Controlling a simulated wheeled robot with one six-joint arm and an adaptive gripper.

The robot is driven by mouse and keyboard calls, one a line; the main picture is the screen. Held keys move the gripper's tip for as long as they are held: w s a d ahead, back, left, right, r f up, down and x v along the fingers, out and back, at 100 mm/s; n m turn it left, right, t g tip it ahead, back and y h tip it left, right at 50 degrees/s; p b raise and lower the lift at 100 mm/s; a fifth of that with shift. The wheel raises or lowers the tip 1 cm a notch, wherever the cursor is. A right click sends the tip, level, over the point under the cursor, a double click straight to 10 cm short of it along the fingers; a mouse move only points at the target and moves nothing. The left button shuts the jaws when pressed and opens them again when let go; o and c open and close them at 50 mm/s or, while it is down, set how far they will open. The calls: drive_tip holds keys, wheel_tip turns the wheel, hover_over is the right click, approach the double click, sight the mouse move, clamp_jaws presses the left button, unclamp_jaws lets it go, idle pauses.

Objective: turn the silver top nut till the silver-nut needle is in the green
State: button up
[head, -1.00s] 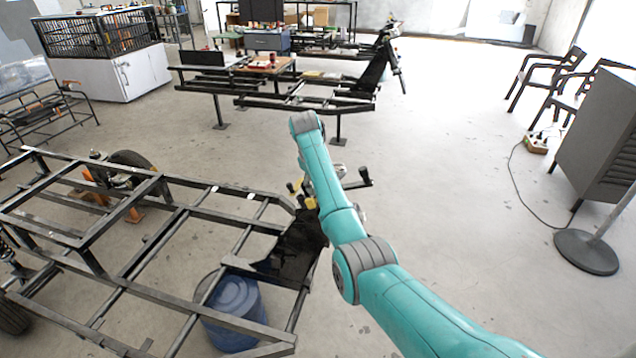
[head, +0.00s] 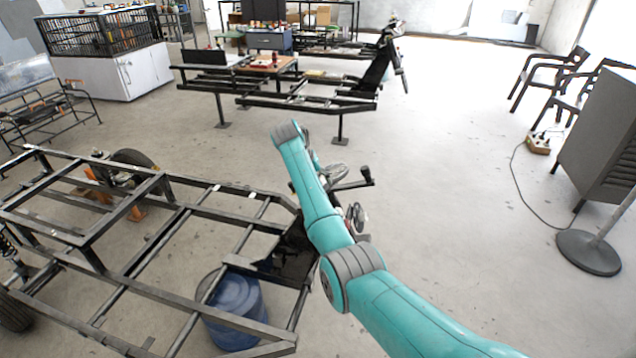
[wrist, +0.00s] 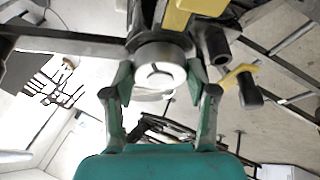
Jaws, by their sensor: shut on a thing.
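In the wrist view the silver top nut (wrist: 160,68) is a round, shiny ring with a pale centre, near the top middle. My gripper (wrist: 158,80) has one green fingertip on each side of the nut and is shut on it. In the head view my teal arm reaches over the frame's front end, and my fingertips and the nut are hidden. I do not see a needle or a green zone in either view.
Yellow parts (wrist: 240,76) and a dark bar (wrist: 75,42) lie close around the nut. In the head view a black tube frame (head: 120,215) fills the left, with a blue barrel (head: 236,308) under it.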

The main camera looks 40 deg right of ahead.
drive_tip(key=shift+s+f, duration=0.1)
drive_tip(key=shift+f, duration=0.15)
drive_tip(key=o, duration=1.2)
drive_tip(key=shift+c, duration=0.2)
drive_tip(key=shift+r, duration=0.1)
drive_tip(key=shift+a+r, duration=0.2)
drive_tip(key=shift+r, duration=0.3)
drive_tip(key=v, duration=1.1)
drive_tip(key=shift+f, duration=0.1)
